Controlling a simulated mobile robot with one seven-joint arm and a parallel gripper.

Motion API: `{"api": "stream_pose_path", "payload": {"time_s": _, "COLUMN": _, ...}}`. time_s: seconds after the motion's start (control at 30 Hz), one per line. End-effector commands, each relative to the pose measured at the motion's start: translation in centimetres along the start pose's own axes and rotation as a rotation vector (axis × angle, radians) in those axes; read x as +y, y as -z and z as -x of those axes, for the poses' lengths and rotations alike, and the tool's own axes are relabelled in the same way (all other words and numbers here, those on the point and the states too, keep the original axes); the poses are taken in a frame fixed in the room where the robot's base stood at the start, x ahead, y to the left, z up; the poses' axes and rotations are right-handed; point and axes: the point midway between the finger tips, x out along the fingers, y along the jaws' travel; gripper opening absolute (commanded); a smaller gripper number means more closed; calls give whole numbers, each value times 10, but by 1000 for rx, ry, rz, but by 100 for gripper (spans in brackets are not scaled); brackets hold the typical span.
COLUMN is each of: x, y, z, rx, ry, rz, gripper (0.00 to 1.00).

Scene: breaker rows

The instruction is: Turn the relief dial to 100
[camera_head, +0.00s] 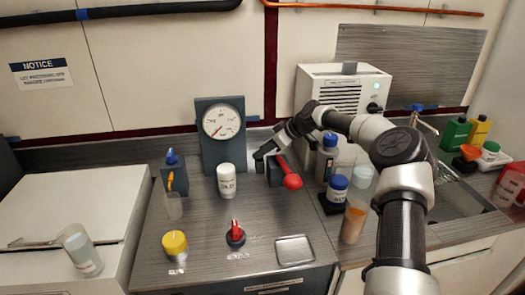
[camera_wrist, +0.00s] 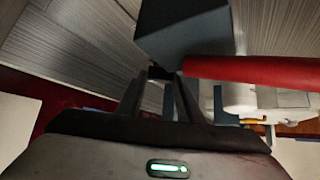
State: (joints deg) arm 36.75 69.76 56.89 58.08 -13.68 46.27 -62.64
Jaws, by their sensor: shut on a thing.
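A red knob with a pointer (camera_head: 235,235) and a yellow round knob (camera_head: 174,243) stand on the grey counter. Their labels are too small to read, so I cannot tell which is the relief dial. A round gauge (camera_head: 221,121) stands behind them with a red needle. My gripper (camera_head: 260,158) is at the dark box (camera_wrist: 185,30) with the red lever (camera_head: 291,181), well behind both knobs. In the wrist view, my gripper's fingers (camera_wrist: 161,78) close around something dark near the inner end of the red lever (camera_wrist: 255,71). The exact hold is hard to see.
A white bottle (camera_head: 226,182) stands left of my gripper. Blue-capped bottles (camera_head: 337,187) and a clear tube with orange contents (camera_head: 355,207) stand to the right, close to my arm. A shallow metal tray (camera_head: 294,250) lies at the front. The counter between tray and lever is clear.

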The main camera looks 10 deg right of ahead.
Motion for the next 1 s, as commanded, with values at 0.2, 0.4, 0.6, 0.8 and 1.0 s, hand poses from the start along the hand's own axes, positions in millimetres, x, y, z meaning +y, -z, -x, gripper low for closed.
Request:
{"api": "stream_pose_path", "payload": {"time_s": 0.2, "x": 2, "y": -1, "z": 0, "rx": -3, "ry": 67, "rz": 68, "gripper": 10}}
{"api": "stream_pose_path", "payload": {"time_s": 0.4, "x": 2, "y": -2, "z": -1, "rx": -4, "ry": 97, "rz": 99, "gripper": 10}}
{"api": "stream_pose_path", "payload": {"time_s": 0.6, "x": 2, "y": -2, "z": 0, "rx": -5, "ry": 105, "rz": 106, "gripper": 10}}
{"api": "stream_pose_path", "payload": {"time_s": 0.8, "x": 2, "y": -2, "z": -1, "rx": -6, "ry": 105, "rz": 106, "gripper": 10}}
{"api": "stream_pose_path", "payload": {"time_s": 1.0, "x": 2, "y": -2, "z": -1, "rx": -6, "ry": 105, "rz": 106, "gripper": 41}}
